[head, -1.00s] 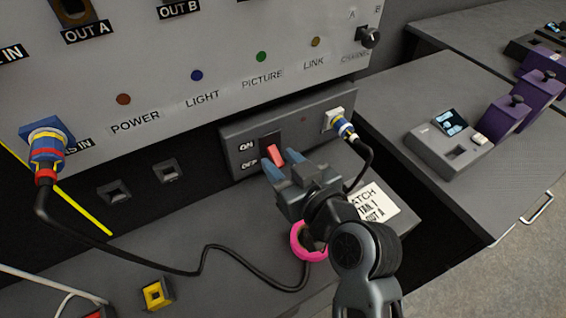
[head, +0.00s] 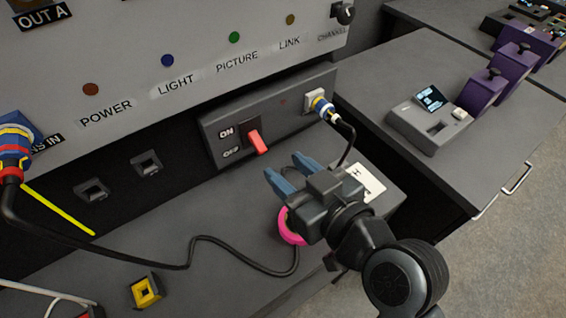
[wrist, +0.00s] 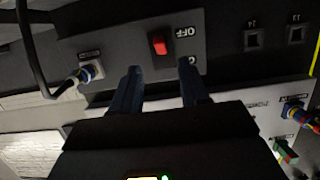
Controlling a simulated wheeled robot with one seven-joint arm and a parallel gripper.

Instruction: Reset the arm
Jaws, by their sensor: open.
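My gripper (head: 291,172) is open and empty, with its two blue fingers apart. In the head view it sits in front of and to the right of the red switch (head: 256,142), with a clear gap between them. The switch is on a grey box marked ON and OFF (head: 210,127). In the wrist view the red switch (wrist: 159,44) shows beyond and between the fingers (wrist: 160,88), not touched by them.
A cable with a blue and yellow plug (head: 322,107) runs from the box's right end, close to my gripper. A pink ring (head: 290,232) lies beneath my gripper. A yellow socket (head: 147,291) is at lower left. A grey device (head: 430,118) and purple blocks (head: 484,92) stand on the right-hand bench.

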